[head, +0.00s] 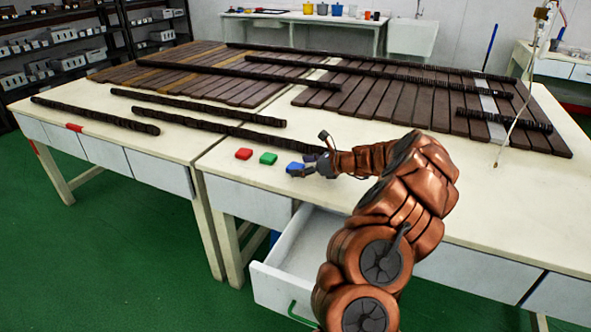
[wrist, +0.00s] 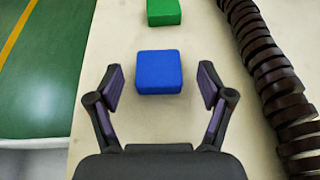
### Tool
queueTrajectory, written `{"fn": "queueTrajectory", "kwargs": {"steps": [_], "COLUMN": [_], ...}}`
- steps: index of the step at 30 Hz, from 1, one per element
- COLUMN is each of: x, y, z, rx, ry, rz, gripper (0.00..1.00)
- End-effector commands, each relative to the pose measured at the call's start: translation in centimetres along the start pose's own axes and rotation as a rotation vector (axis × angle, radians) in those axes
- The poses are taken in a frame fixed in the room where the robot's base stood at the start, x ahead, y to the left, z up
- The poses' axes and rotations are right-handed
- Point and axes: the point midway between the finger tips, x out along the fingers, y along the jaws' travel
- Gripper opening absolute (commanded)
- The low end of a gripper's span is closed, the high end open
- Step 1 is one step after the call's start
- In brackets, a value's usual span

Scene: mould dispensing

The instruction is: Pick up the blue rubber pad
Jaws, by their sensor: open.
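The blue rubber pad (head: 295,168) lies on the white table near its front edge, at the right end of a short row of pads. In the wrist view the blue pad (wrist: 159,72) lies just ahead of and between the fingertips, with a gap on each side. My gripper (wrist: 160,85) is open and empty. In the head view my gripper (head: 306,168) is low beside the right side of the blue pad; whether it touches the pad cannot be told there.
A green pad (head: 268,158) and a red pad (head: 243,153) lie left of the blue one. A dark ribbed strip (head: 250,136) runs behind them. An open drawer (head: 305,250) juts out below the table's front edge. Brown slatted panels (head: 420,100) cover the back.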

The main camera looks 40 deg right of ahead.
Motion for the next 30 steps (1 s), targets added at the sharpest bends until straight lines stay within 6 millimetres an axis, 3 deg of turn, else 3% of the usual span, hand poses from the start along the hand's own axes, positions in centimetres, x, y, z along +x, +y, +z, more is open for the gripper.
{"fn": "queueTrajectory", "kwargs": {"steps": [3, 10, 27, 30], "x": [1.18, 1.30, 1.30, 1.29], "y": [0.07, 0.08, 0.11, 0.11], "z": [-0.03, 0.00, -0.04, -0.04], "rx": [0.000, 0.000, 0.000, 0.000], "ry": [0.001, 0.000, 0.000, 0.000], "rz": [0.001, 0.001, 0.002, 0.002], "gripper": [0.80, 0.80, 0.20, 0.15]}}
